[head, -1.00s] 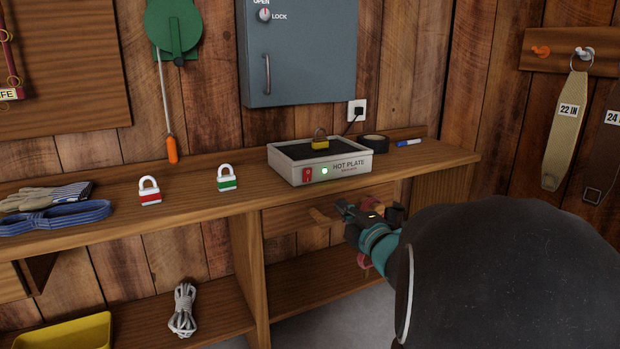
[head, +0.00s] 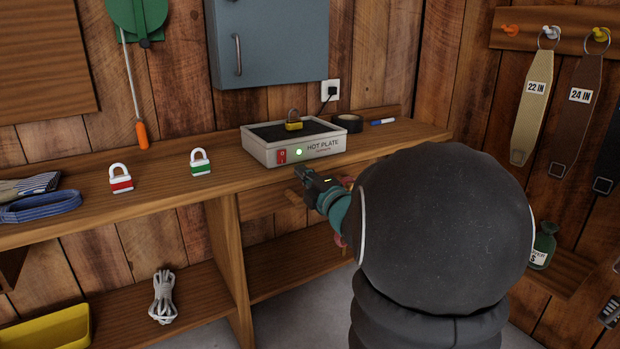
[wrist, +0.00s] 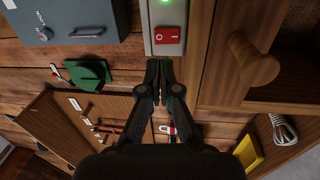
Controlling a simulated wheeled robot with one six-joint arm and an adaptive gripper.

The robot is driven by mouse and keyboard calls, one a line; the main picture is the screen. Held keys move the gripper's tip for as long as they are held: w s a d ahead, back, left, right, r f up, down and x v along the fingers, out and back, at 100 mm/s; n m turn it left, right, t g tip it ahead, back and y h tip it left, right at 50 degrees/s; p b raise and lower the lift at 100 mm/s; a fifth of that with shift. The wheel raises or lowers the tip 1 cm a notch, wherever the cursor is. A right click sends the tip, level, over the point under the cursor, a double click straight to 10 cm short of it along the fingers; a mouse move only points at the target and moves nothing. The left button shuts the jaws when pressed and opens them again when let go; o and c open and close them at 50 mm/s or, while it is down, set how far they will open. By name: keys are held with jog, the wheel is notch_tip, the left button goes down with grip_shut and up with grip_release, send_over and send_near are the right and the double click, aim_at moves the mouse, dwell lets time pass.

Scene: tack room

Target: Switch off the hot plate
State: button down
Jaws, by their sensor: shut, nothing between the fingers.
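The hot plate (head: 300,152) is a pale box with a dark top on the bench. Its front has a red rocker switch (head: 282,156) and a lit green light (head: 299,152). In the wrist view the red switch (wrist: 169,36) lies just beyond my fingertips, marked with a line and a circle, with the green glow above it. My gripper (head: 302,177) is shut and empty, in front of and slightly below the hot plate front, apart from the switch. It also shows in the wrist view (wrist: 159,66). A yellow padlock (head: 293,125) rests on the hot plate's top.
A red padlock (head: 121,185) and a green padlock (head: 201,167) stand left on the bench. A wooden drawer knob (wrist: 254,62) sticks out near my gripper. The plug (head: 331,92) is in its wall socket.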

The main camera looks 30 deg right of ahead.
aim_at(283, 153)
jog(key=w, duration=0.5)
jog(key=w+r+p, duration=0.1)
jog(key=w, duration=0.2)
jog(key=shift+w, duration=0.2)
